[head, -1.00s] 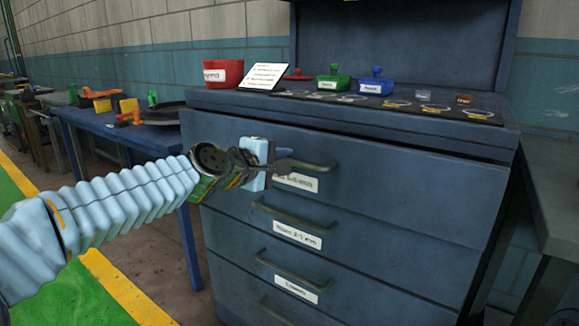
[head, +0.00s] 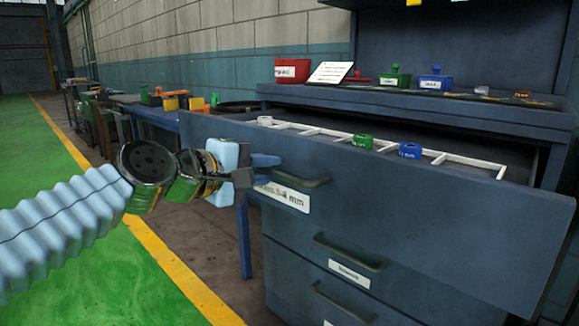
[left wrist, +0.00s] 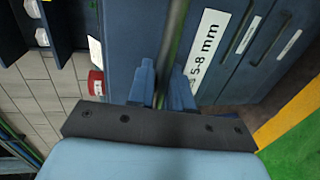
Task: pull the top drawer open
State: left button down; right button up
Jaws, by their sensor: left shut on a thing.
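The top drawer (head: 420,200) of the blue cabinet is pulled well out, and its inside shows over the front panel. My left gripper (head: 262,172) is shut on the left part of the drawer's dark bar handle (head: 305,182). In the left wrist view the handle (left wrist: 178,40) runs between the two blue fingers (left wrist: 162,85). A white label ending in "5-8 mm" (head: 283,196) sits below the handle. Inside the drawer are a white divider frame (head: 310,131), a green ring-like piece (head: 363,141), a blue one (head: 410,151) and a pale one (head: 265,120). My right gripper is not in view.
Closed drawers (head: 345,265) lie below. A workbench (head: 150,110) stands behind at left. The green floor (head: 45,140) at left is clear.

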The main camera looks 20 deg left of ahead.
pick_arm(q)
jog(key=shift+f+v, duration=0.2)
jog(key=shift+v, duration=0.75)
jog(key=shift+f+v, duration=0.2)
jog(key=shift+v, duration=0.75)
jog(key=shift+s, duration=0.1)
jog(key=c, duration=1.2)
grip_release()
jog(key=v, duration=1.3)
jog(key=shift+s+a+p, duration=0.15)
jog(key=shift+s+p, duration=0.15)
jog(key=shift+s, duration=0.1)
jog(key=shift+w, duration=0.1)
